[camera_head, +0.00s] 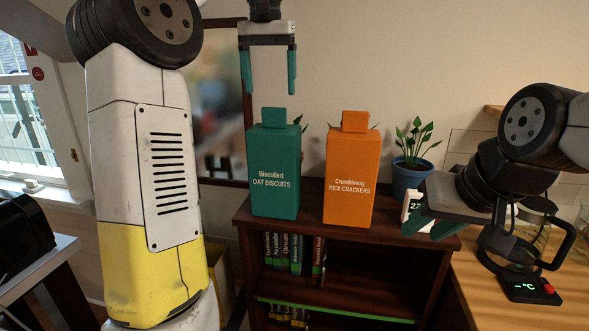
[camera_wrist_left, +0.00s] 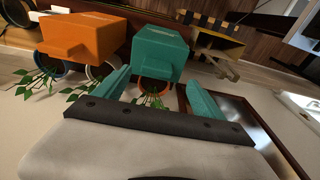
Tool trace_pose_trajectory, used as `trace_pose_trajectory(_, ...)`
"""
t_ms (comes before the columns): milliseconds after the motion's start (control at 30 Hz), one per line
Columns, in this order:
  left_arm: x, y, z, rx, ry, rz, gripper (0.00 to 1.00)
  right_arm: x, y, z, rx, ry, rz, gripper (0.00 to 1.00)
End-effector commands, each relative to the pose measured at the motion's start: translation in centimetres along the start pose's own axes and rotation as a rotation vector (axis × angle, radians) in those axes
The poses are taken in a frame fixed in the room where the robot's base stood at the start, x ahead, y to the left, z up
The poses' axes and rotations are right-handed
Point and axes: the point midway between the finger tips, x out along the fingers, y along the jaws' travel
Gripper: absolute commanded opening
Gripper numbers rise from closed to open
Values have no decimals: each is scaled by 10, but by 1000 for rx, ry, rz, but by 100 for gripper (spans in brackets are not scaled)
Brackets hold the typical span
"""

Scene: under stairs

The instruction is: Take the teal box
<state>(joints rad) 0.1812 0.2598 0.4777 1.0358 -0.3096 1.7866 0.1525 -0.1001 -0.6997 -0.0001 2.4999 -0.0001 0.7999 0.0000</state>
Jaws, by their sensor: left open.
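The teal box (camera_head: 274,172), labelled "OAT BISCUITS" and with a smaller teal block on top, stands upright on top of the dark wooden shelf unit (camera_head: 400,227). My left gripper (camera_head: 268,91) is open and empty above the box, its two teal fingers pointing down and apart from it. In the left wrist view the teal box (camera_wrist_left: 160,52) shows beyond the gap between the open fingers (camera_wrist_left: 158,82).
An orange rice crackers box (camera_head: 350,178) stands just right of the teal box with a narrow gap. Potted plants are behind the boxes, one in a blue pot (camera_head: 410,177). A glass coffee pot (camera_head: 515,247) stands on the wooden counter at right. Books fill the shelf below.

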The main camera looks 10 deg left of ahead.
Motion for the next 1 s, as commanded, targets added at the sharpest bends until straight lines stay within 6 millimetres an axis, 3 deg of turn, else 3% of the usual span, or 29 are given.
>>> trace_pose_trajectory(333, 32, 1, -2, -3, -4, 1, 80, 0, 0, 0, 0, 0, 0, 36)
trace_pose_trajectory(600, 70, 4, -4, -3, -3, 1, 80, 0, 0, 0, 0, 0, 0, 36)
trace_pose_trajectory(900, 75, 4, -5, -3, 0, 2, 80, 0, 0, 0, 0, 0, 0, 36)
trace_pose_trajectory(1000, 75, 4, -5, -2, 0, 2, 62, 0, 0, 0, 0, 0, 0, 36)
